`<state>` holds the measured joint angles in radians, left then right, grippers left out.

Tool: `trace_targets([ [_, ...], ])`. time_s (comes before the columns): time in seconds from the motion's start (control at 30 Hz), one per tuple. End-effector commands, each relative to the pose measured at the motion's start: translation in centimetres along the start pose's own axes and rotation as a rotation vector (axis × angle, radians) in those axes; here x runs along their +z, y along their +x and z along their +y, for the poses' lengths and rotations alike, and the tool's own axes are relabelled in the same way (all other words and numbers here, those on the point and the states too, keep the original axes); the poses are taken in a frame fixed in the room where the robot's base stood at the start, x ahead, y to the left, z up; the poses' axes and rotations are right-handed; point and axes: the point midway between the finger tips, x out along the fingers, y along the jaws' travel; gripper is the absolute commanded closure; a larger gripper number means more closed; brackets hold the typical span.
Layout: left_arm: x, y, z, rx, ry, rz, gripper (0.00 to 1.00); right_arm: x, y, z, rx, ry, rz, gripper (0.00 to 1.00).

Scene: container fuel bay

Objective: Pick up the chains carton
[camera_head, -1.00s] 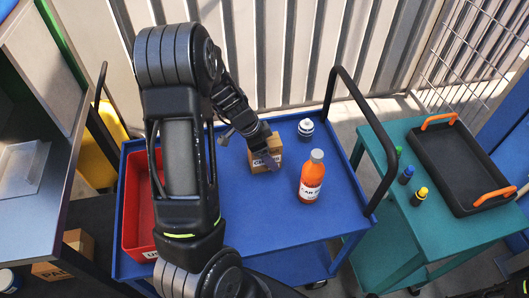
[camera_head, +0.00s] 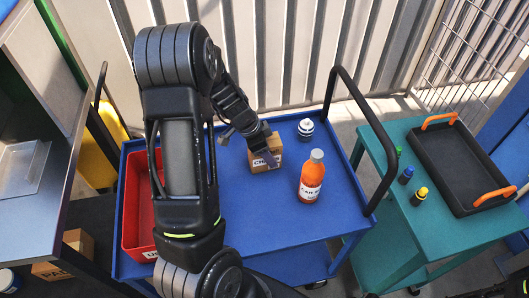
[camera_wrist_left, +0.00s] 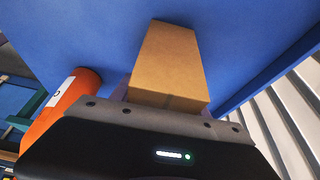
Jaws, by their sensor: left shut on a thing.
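The chains carton (camera_head: 266,160) is a small brown box with a white label, standing on the blue cart top (camera_head: 255,215). My left gripper (camera_head: 264,153) reaches down to it from above and is shut on it, with a finger across its front covering part of the label. In the left wrist view the carton (camera_wrist_left: 168,62) extends out from the gripper (camera_wrist_left: 165,105), with the blue cart surface behind it. The carton looks to be at or close to the cart top; a gap cannot be made out. My right gripper is not in view.
An orange bottle (camera_head: 311,178) with a grey cap stands just right of the carton. A white-capped bottle (camera_head: 306,128) stands behind. A red bin (camera_head: 136,215) is at the cart's left. A teal cart (camera_head: 420,225) at right holds a black tray (camera_head: 462,165) and small bottles.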

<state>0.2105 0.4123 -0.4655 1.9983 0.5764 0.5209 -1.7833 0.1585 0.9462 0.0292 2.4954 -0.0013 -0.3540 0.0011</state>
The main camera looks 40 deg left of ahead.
Motion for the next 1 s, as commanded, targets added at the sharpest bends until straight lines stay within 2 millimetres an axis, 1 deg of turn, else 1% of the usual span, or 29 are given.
trace_targets([
  [0.03,0.0,0.0,0.0,0.000,0.000,0.000,0.86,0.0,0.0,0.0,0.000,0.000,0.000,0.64],
  [0.17,0.0,0.0,0.0,0.000,0.000,0.000,0.97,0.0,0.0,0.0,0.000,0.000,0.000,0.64],
  [0.2,0.0,0.0,0.0,-0.001,0.000,0.000,0.98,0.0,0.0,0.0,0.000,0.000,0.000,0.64],
  [0.43,-0.1,-0.1,0.0,-0.001,0.001,0.001,0.98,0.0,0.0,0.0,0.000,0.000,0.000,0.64],
  [0.53,-0.4,-0.8,-0.1,-0.003,0.002,0.003,0.98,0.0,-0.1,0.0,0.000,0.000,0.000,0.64],
  [0.67,-1.1,-2.4,-0.1,-0.004,0.003,0.004,0.98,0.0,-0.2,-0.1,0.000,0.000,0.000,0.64],
  [0.9,-2.9,-6.7,-0.1,-0.004,0.004,0.005,0.98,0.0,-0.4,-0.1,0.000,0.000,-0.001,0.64],
  [1.0,-3.5,-8.1,-0.1,-0.003,0.002,0.004,0.98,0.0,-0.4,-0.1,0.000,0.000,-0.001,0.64],
])
